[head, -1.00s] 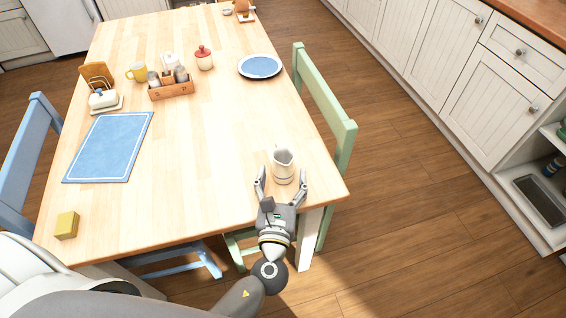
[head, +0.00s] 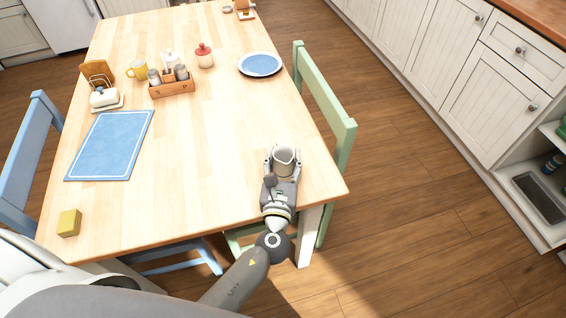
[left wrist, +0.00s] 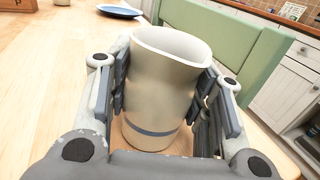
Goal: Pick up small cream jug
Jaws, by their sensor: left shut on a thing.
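The small cream jug (head: 284,158) stands upright near the table's right front corner. In the left wrist view the jug (left wrist: 165,85) fills the middle, with a dark band near its base. My left gripper (head: 283,164) has a finger on either side of the jug, with the pads against its body, and is shut on it. The gripper (left wrist: 162,95) also shows in the left wrist view. The jug's lower front is partly hidden by the gripper in the head view. I cannot tell whether its base touches the table. My right gripper is not in view.
The wooden table (head: 200,140) is clear around the jug. A green chair (head: 325,105) stands close on the right. A blue plate (head: 260,64), a blue placemat (head: 110,145), a condiment caddy (head: 172,88) and a yellow block (head: 69,222) lie farther off.

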